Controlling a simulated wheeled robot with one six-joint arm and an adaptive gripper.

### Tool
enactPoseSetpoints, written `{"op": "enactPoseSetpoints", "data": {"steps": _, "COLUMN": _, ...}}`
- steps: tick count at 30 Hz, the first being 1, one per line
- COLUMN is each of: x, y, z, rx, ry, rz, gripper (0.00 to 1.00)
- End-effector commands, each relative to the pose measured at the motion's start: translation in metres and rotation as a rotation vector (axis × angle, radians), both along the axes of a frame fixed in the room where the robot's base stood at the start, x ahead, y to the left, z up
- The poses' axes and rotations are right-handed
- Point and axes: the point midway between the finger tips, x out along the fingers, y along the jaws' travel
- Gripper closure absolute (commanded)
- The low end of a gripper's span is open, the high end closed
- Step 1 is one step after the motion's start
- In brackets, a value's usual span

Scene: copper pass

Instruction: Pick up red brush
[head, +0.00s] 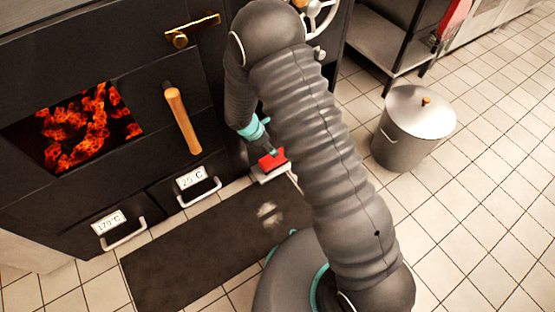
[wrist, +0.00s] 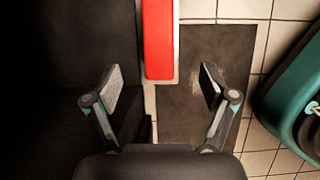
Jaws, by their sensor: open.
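The red brush (head: 272,159) is low beside the black stove front in the head view, with a pale part under its red top. Part of it is hidden by my arm. In the wrist view the red brush (wrist: 158,40) runs in from the top edge, and its near end reaches the gap between my fingertips. My gripper (wrist: 161,87) is open, with one finger on each side of that end and clear space on both sides. In the head view my gripper (head: 268,148) is just above the brush, mostly hidden by my arm.
The black stove (head: 150,170) with a glowing opening and drawer handles stands at left. A dark mat (head: 190,262) lies on the tiles before it. A lidded metal pot (head: 412,130) stands on the floor at right, near a metal shelf (head: 375,50). Tiles at lower right are clear.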

Motion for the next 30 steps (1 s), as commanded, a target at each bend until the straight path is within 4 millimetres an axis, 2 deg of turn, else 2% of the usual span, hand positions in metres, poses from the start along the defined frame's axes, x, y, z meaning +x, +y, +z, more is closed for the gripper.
{"op": "enactPoseSetpoints", "data": {"steps": 3, "x": 0.004, "y": -0.009, "z": -0.024, "rx": -0.003, "ry": 0.004, "rz": -0.004, "gripper": 0.17}}
{"op": "enactPoseSetpoints", "data": {"steps": 9, "x": 0.011, "y": -0.019, "z": -0.054, "rx": -0.002, "ry": 0.002, "rz": -0.003, "gripper": 0.17}}
{"op": "enactPoseSetpoints", "data": {"steps": 17, "x": 0.016, "y": -0.023, "z": -0.069, "rx": 0.000, "ry": 0.001, "rz": -0.004, "gripper": 0.17}}
{"op": "enactPoseSetpoints", "data": {"steps": 25, "x": 0.022, "y": -0.029, "z": -0.104, "rx": -0.001, "ry": 0.002, "rz": -0.004, "gripper": 0.17}}
{"op": "enactPoseSetpoints", "data": {"steps": 30, "x": 0.026, "y": -0.034, "z": -0.116, "rx": 0.000, "ry": 0.001, "rz": -0.004, "gripper": 0.17}}
